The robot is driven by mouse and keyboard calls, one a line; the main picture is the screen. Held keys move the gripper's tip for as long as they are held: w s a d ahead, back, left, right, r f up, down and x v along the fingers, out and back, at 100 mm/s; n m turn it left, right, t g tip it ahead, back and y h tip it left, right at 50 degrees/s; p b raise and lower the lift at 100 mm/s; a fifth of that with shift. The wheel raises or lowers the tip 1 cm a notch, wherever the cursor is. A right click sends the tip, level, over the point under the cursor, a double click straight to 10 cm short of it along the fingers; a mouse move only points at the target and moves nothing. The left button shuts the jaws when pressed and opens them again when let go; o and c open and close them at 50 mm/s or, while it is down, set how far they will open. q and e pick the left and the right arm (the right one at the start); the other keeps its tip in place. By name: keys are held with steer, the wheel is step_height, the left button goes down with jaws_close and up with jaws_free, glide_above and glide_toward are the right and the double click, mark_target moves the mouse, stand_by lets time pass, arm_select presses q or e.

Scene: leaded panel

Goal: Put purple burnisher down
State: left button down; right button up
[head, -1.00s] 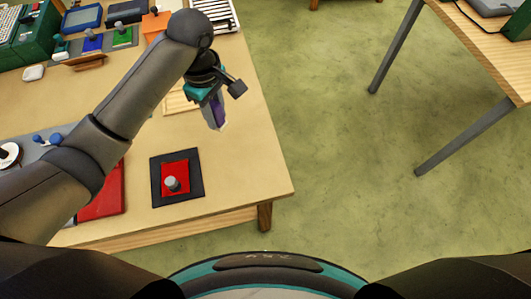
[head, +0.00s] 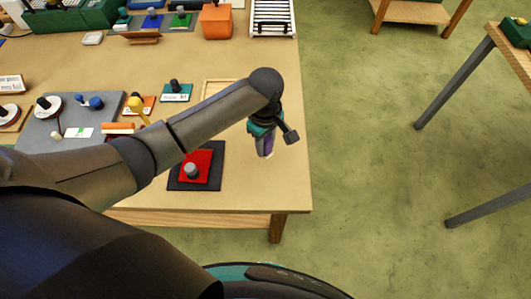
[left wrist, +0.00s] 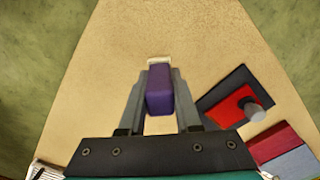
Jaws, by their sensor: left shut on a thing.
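The purple burnisher (left wrist: 159,90) is a purple block with a pale tip, held between the two fingers of my left gripper (left wrist: 158,95) in the left wrist view. In the head view my left gripper (head: 263,138) hangs over the right part of the table, and the burnisher (head: 266,146) shows below it. The bare tabletop lies beneath; I cannot tell whether the burnisher touches it. My right gripper is not in view.
A dark mat with a red square (head: 194,166) and a grey knob lies left of the gripper. A wooden frame (head: 218,82) is partly hidden behind my arm. A grey board (head: 50,135) with several small items is at left. Bare table (head: 285,185) lies near the right edge.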

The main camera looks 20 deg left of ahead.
mark_target(266, 153)
arm_select(q)
steer(key=shift+f+b, duration=0.4)
steer(key=shift+f, duration=1.85)
steer(key=shift+f, duration=0.15)
steer(key=c, duration=0.6)
jaws_free()
step_height(266, 153, up, 12)
steer(key=shift+r+p, duration=0.2)
steer(key=shift+p, duration=0.8)
